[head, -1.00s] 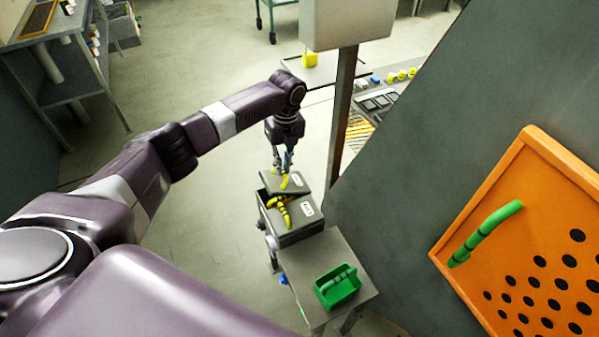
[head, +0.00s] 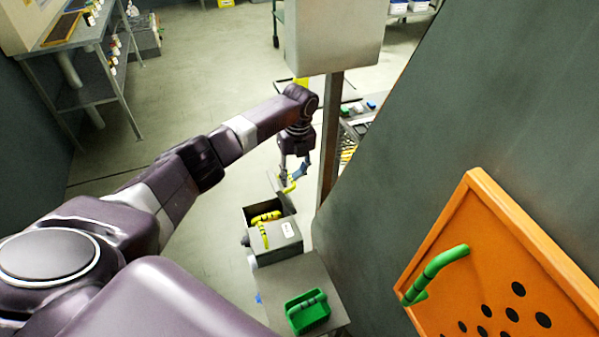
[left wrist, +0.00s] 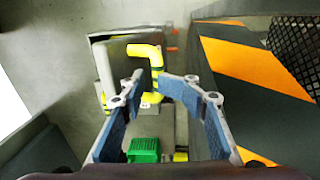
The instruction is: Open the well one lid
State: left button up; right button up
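A grey two-lid box (head: 279,249) stands by the wall. My right gripper is not in view.
A green basket (head: 308,314) sits on a grey stand (head: 335,293) in front of the box. A grey post (head: 330,140) and a dark slanted wall (head: 430,130) are close on the right. An orange perforated panel (head: 490,235) with a green handle is at lower right.

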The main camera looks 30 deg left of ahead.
pick_arm(q)
jog(key=shift+a+f, duration=0.2)
jog(key=shift+w+d, duration=0.1)
jog(key=shift+w, duration=0.15)
notch_tip(320, 180, up, 8)
jog(key=shift+w+d+f, duration=0.2)
jog(key=shift+w+d, duration=0.1)
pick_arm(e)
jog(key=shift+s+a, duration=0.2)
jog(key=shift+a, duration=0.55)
